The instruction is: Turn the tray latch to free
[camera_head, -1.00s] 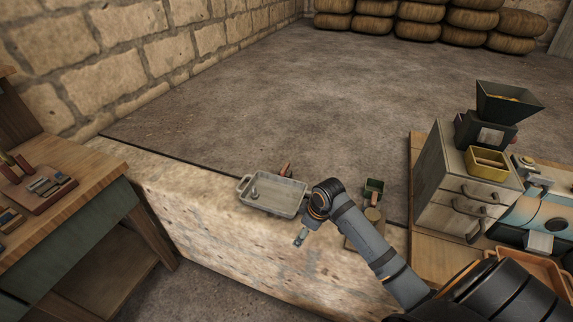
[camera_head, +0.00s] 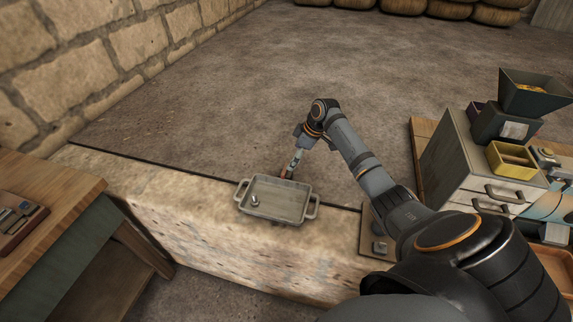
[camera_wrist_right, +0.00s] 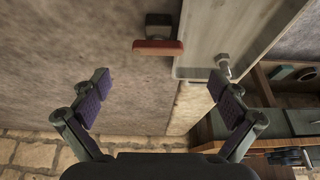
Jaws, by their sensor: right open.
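A grey metal tray (camera_head: 275,203) with two end handles sits on the stone ledge, and part of it shows in the right wrist view (camera_wrist_right: 205,40). The latch (camera_wrist_right: 158,47), a red bar by a small dark block, lies just beyond the tray's back edge. In the head view my right gripper (camera_head: 294,165) hangs over that edge and mostly hides the latch. In the wrist view my right gripper (camera_wrist_right: 159,82) is open and empty, with the red bar ahead, between the lines of its fingers and apart from them. My left gripper is not in view.
A small bolt-like part (camera_head: 255,200) stands in the tray. A wooden bench (camera_head: 60,205) is at the left. A drawer cabinet (camera_head: 450,165) with a yellow bin (camera_head: 511,160) stands at the right. The ledge left of the tray (camera_head: 160,190) is clear.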

